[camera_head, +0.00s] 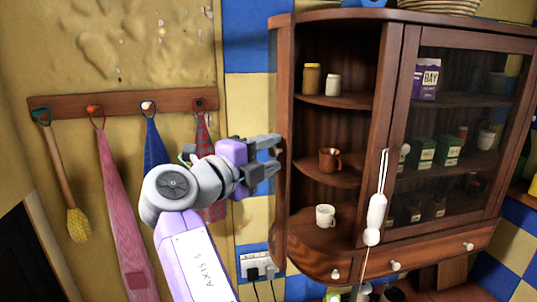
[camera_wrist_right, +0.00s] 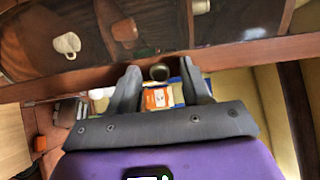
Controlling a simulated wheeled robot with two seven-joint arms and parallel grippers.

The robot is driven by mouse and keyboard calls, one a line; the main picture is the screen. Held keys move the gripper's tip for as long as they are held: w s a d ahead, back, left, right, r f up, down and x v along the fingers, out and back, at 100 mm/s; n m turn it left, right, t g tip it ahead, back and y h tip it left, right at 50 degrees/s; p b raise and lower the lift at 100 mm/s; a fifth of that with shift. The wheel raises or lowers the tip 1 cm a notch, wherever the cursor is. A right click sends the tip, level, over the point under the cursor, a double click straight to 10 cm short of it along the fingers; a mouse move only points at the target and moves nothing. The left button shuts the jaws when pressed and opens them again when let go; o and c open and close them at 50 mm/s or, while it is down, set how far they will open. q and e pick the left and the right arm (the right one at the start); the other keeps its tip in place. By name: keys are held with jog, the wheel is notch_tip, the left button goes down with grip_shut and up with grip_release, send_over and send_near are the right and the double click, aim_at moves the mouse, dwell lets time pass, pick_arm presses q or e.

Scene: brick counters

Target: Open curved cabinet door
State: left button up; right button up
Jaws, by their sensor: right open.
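The dark wooden wall cabinet (camera_head: 388,100) has a rounded left section with shelves that show without glass in front in the head view. A narrow wooden panel (camera_head: 281,215) stands along its left edge, seen nearly edge-on; it looks like the curved door swung outward, but I cannot be sure. My right gripper (camera_head: 277,158) is open and empty, with its fingertips beside this panel at middle-shelf height. In the right wrist view the open fingers (camera_wrist_right: 167,80) point towards a wooden edge of the cabinet (camera_wrist_right: 215,55). I cannot tell if they touch it. My left gripper is not in view.
Shelves hold jars, a brown mug (camera_head: 329,160) and a white mug (camera_head: 325,216). A rack (camera_head: 125,102) with cloths and a brush is at left. A socket with plugs (camera_head: 258,266) is below the gripper.

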jog(key=v, duration=0.7)
jog(key=shift+s, duration=0.15)
jog(key=shift+a, duration=0.1)
